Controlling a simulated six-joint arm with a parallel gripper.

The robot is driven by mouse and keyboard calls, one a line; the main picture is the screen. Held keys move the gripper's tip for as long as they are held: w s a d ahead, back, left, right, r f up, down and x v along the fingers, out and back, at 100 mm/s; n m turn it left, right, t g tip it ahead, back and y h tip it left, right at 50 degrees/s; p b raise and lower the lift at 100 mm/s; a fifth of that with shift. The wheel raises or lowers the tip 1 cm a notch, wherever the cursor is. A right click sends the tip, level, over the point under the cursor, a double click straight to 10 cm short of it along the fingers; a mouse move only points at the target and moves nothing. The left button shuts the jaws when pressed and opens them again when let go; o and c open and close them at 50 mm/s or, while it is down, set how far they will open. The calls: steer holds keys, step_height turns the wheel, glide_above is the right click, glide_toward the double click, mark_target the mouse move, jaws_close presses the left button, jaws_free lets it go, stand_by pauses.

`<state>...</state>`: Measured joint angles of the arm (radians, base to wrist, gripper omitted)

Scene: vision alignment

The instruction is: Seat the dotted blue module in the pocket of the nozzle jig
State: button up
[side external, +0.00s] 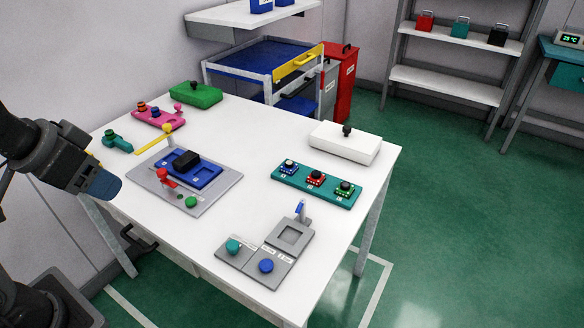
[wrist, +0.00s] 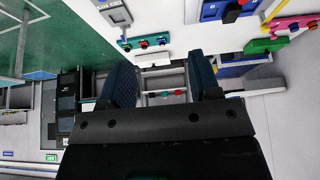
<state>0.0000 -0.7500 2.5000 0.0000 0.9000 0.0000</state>
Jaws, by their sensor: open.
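The blue module (side external: 289,168) with pale specks and a black knob sits at the left end of a teal tray (side external: 329,200). A red module (side external: 316,179) and a green module (side external: 344,190) sit beside it. My gripper (side external: 108,188) is at the left, apart from all modules. In the wrist view my gripper (wrist: 160,68) is open, with nothing between its fingers.
A grey panel with teal (side external: 233,246) and blue (side external: 266,265) buttons adjoins the jig. A white box (side external: 345,145) stands behind the tray. A grey plate with a blue fixture (side external: 195,179), a pink holder (side external: 157,118) and a green box (side external: 195,95) occupy the left side.

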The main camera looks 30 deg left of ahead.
stand_by(0.4)
steer(key=o, duration=0.3)
steer(key=shift+o, duration=0.2)
